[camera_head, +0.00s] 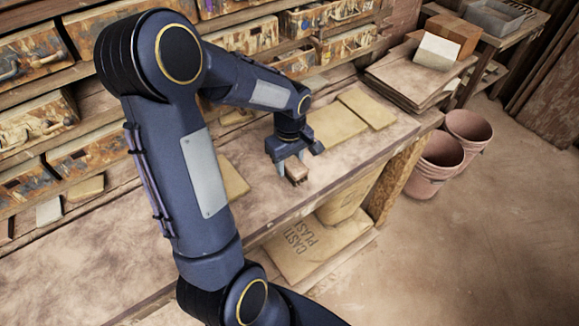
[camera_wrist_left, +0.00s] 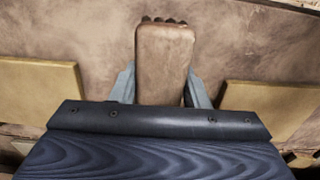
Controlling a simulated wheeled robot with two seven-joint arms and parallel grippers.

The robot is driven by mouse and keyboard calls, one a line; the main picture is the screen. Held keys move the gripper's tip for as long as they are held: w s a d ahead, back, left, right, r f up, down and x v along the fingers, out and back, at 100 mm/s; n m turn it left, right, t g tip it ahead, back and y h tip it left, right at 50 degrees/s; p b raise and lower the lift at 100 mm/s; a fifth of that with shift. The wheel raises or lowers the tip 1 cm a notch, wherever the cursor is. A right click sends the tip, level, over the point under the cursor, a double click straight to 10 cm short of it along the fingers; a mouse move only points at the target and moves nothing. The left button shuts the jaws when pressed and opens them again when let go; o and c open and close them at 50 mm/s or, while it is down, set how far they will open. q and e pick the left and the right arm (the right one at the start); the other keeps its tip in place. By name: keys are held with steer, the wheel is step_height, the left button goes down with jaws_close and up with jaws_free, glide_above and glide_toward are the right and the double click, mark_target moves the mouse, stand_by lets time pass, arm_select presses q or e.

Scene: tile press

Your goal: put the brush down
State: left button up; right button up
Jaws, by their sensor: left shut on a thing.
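The brush (camera_head: 297,172) is a small brown block with dark bristles at its far end. My left gripper (camera_head: 292,170) is shut on it, over the workbench near the front edge. In the left wrist view the brush (camera_wrist_left: 165,60) stands between the two grey fingers of my left gripper (camera_wrist_left: 162,85), with its bristle tips showing at the top. I cannot tell whether the brush touches the bench top. My right gripper is not in view.
Flat tan tiles lie on the workbench (camera_head: 340,182): one behind the gripper (camera_head: 338,128), another right of it (camera_head: 367,108), and one to the left (camera_head: 232,178). Stacked boards (camera_head: 410,80) lie at the bench's right end. Pink buckets (camera_head: 435,165) stand on the floor. Shelves with bins line the back.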

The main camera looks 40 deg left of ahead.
mark_target(290, 169)
arm_select(q)
steer(key=shift+w+a+f, duration=0.15)
steer(key=shift+f, duration=0.1)
step_height(290, 169, down, 3)
steer(key=shift+w+p, duration=0.1)
steer(key=shift+p, duration=0.45)
steer(key=shift+f, duration=0.15)
steer(key=shift+f, duration=0.1)
steer(key=shift+f+b, duration=0.2)
steer(key=shift+b, duration=0.1)
steer(key=o, duration=1)
steer(key=shift+r, duration=0.15)
